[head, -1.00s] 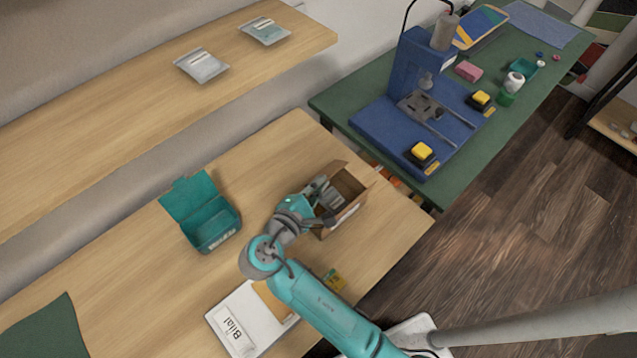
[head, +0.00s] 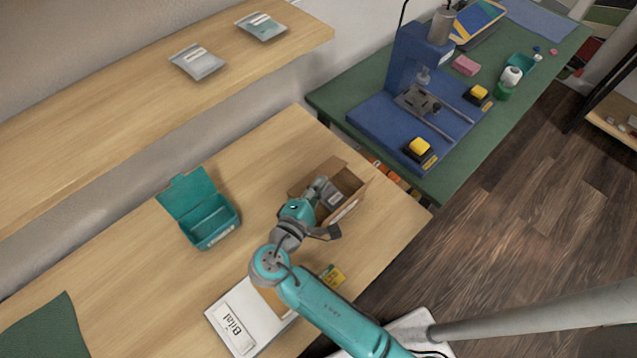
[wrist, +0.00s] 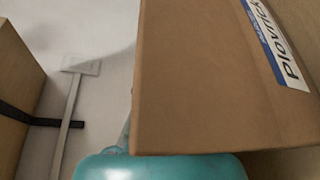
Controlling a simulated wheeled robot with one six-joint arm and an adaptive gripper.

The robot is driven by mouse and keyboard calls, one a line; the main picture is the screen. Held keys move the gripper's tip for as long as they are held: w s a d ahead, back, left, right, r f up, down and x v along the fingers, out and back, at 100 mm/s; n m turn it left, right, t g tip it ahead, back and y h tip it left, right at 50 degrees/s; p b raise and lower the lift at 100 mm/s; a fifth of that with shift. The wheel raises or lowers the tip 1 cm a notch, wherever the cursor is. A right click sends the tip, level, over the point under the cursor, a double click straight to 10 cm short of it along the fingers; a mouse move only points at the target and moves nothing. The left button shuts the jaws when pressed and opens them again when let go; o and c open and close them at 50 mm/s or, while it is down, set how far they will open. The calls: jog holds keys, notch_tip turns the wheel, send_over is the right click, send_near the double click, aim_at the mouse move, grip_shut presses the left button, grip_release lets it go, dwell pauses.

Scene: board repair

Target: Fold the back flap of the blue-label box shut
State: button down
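The brown cardboard box (head: 348,207) stands on the wooden table with its top open and grey packets (head: 328,191) inside. A raised flap (head: 325,171) shows at its back edge. In the wrist view a large brown cardboard surface (wrist: 205,90) fills the right side, with a white and blue label (wrist: 277,45) reading "Plovrick" at top right. My gripper (head: 328,232) is just in front of the box's near left side in the head view. Its fingers are small and partly hidden there, so their opening is unclear. A teal rounded part of mine fills the wrist view's bottom.
An open teal box (head: 211,221) stands to the left. The green bench (head: 450,187) with a blue press (head: 410,80) stands behind right. Table between the boxes is clear.

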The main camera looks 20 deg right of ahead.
jog(key=c, duration=1.4)
grip_release()
jog(key=shift+a, duration=0.1)
jog(key=v, duration=1.2)
